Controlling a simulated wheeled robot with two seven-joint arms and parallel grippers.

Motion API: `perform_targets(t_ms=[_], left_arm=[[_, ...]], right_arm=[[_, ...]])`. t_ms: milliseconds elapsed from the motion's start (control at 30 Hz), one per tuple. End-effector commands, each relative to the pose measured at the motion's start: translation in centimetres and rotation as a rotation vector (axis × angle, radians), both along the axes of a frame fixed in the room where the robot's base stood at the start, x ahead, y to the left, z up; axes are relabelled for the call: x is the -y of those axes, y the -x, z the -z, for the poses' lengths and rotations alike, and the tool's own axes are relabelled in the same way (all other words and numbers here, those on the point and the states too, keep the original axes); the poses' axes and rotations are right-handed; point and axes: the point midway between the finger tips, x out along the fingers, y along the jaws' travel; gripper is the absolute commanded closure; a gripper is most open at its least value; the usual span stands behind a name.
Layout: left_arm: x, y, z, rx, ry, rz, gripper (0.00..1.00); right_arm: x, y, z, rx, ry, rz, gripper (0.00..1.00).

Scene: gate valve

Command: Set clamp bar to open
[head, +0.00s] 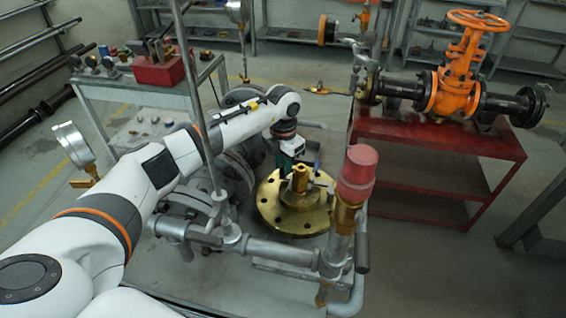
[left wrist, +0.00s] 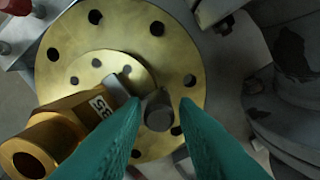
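A brass flange (head: 280,222) with bolt holes lies in the middle of the head view, with a brass fitting (head: 300,180) on it. In the left wrist view the flange (left wrist: 180,50) fills the middle, and the labelled brass fitting (left wrist: 62,130) reaches to the lower left. A dark grey round-ended bar (left wrist: 159,110) shows between my fingertips; I cannot tell for sure that it is the clamp bar. My left gripper (head: 298,163) is over the flange. Its teal fingers (left wrist: 160,102) are apart, one on each side of the bar, with narrow gaps. My right gripper is not in view.
A red-capped upright pipe (head: 356,175) stands just right of the flange. Grey pipework (head: 275,250) runs in front of it, and a thin vertical rod rises by my left arm. An orange gate valve (head: 456,75) sits on a red table (head: 440,140) at the right.

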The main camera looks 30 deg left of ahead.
Motion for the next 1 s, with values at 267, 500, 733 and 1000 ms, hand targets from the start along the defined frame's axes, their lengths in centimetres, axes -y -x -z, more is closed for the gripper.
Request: perform_targets(t_ms=[267, 500, 733, 1000], left_arm=[[0.02, 0.00, 1.25, 0.000, 0.000, 0.000, 0.73], [0.02, 0.01, 1.23, 0.000, 0.000, 0.000, 0.85], [0.01, 0.01, 1.20, 0.000, 0.000, 0.000, 1.00], [-0.90, -0.34, 1.38, 0.000, -0.001, 0.011, 1.00]], right_arm=[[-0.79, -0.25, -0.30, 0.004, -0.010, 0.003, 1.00], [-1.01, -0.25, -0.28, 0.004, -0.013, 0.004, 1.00], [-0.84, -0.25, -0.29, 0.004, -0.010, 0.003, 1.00], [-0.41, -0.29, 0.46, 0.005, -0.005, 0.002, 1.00]])
